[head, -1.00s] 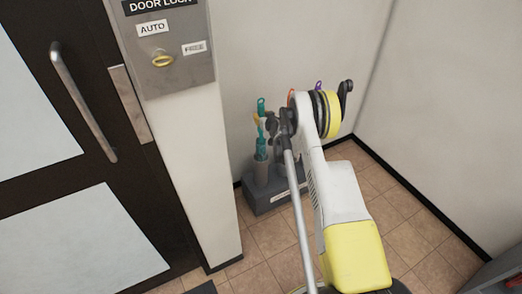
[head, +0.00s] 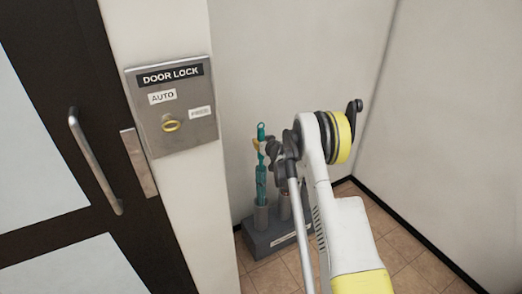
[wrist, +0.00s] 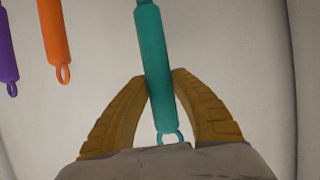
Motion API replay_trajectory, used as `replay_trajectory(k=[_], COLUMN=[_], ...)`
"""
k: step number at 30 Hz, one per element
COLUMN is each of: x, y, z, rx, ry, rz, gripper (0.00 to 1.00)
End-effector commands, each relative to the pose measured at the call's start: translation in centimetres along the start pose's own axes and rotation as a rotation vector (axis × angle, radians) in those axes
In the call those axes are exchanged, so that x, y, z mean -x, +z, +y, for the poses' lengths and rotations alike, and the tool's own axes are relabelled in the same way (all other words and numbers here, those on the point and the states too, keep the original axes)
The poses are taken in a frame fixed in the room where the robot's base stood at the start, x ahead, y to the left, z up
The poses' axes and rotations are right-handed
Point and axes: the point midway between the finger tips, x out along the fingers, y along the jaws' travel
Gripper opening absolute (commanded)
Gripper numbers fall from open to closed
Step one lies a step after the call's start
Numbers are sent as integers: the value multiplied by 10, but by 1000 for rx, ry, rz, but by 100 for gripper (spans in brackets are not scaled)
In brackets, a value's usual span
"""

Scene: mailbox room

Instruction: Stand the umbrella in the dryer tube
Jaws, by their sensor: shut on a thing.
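The teal umbrella (head: 261,182) stands nearly upright in the head view, with its lower end at the mouth of the left grey tube (head: 261,217) of a dark grey stand. I cannot tell how deep in the tube it sits. My gripper (head: 259,147) is shut on the umbrella near its top. In the wrist view the teal handle (wrist: 157,60) runs between the two yellow fingers of my gripper (wrist: 160,78), slightly tilted, its loop near the palm.
A second tube (head: 284,207) stands right of the first. My arm hides the stand's right part. An orange handle (wrist: 54,42) and a purple handle (wrist: 6,52) show in the wrist view. Walls enclose the corner; a door-lock panel (head: 172,108) is at left.

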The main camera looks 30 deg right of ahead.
Motion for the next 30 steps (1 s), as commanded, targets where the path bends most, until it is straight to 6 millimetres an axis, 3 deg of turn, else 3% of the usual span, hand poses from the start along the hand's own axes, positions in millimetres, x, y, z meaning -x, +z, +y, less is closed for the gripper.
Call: replay_trajectory(k=[3, 30], x=[11, 56], y=[-27, -138], z=[0, 0], rx=[0, 0], ry=[0, 0], rz=[0, 1], gripper=[0, 0])
